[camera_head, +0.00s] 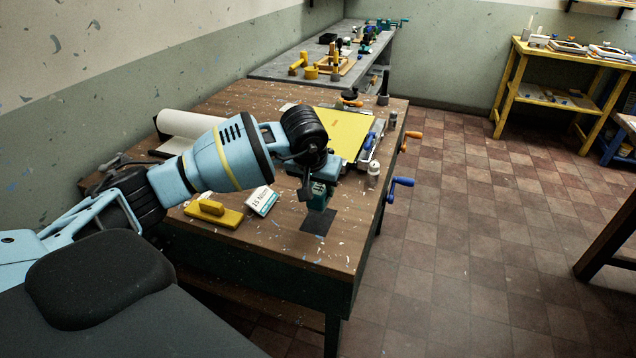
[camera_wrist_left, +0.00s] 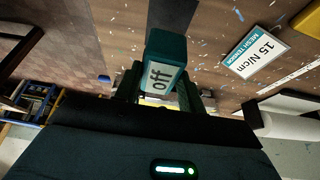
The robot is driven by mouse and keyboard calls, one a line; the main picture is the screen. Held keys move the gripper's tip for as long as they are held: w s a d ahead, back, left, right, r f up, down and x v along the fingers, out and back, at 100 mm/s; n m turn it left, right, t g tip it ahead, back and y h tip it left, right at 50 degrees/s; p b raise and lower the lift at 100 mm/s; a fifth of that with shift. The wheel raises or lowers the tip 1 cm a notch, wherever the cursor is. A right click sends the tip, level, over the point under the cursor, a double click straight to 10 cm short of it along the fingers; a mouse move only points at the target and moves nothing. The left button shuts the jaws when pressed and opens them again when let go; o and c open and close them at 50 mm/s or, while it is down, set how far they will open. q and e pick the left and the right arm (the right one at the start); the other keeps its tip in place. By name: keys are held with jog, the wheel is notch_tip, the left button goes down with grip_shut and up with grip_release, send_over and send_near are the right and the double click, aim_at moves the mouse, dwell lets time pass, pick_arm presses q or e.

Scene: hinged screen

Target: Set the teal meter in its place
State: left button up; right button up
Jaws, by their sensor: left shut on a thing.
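The teal meter (camera_head: 321,196) is held in my left gripper (camera_head: 318,186), low over the front of the brown workbench. In the left wrist view, the meter (camera_wrist_left: 165,49) sits between the fingers, its small display reading "off". A dark rectangular patch (camera_head: 318,222) on the bench lies just below the meter in the head view. The patch also shows beyond the meter in the left wrist view (camera_wrist_left: 173,14). The meter looks above the bench; I cannot tell the exact gap. My right gripper is not in view.
A card reading "15 N/cm" and "mesh tension" (camera_head: 262,201) and a yellow block with a handle (camera_head: 212,212) lie left of the patch. A yellow screen (camera_head: 347,130) lies behind. A blue-handled clamp (camera_head: 400,182) sticks out at the bench's right edge.

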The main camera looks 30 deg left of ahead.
pick_arm(q)
jog(key=shift+w+a+r, duration=0.15)
jog(key=shift+w+a, duration=0.1)
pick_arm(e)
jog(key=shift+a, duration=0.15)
